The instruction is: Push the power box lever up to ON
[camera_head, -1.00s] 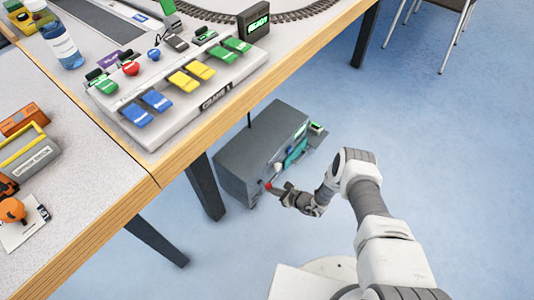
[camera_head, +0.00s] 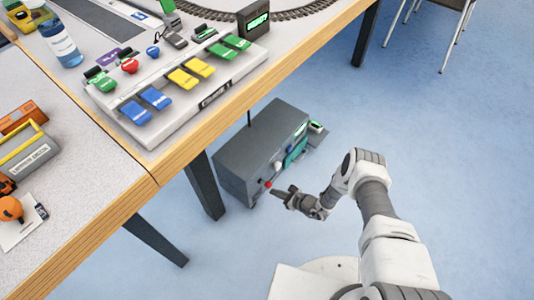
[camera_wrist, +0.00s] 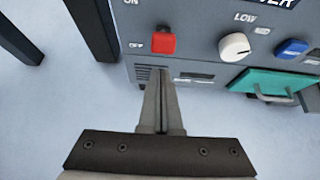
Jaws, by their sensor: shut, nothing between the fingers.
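The power box (camera_head: 262,150) is a grey box on the floor beneath the table edge; its front panel (camera_wrist: 190,62) also shows in the wrist view. The lever's red handle (camera_wrist: 162,44) is at the left of the panel, beside the OFF label, with the ON label above it at the picture's top edge. The red handle also shows in the head view (camera_head: 268,184). My gripper (camera_head: 275,192) is shut and empty in front of the box. In the wrist view its fingertips (camera_wrist: 160,72) are just below the red handle; I cannot tell whether they touch it.
Right of the lever are a white knob (camera_wrist: 234,47), a blue button (camera_wrist: 292,48) and a teal drawer-like part (camera_wrist: 268,84). Dark table legs (camera_head: 204,186) stand left of the box. The table (camera_head: 230,96) overhangs its upper left. Blue floor (camera_head: 440,160) is open to the right.

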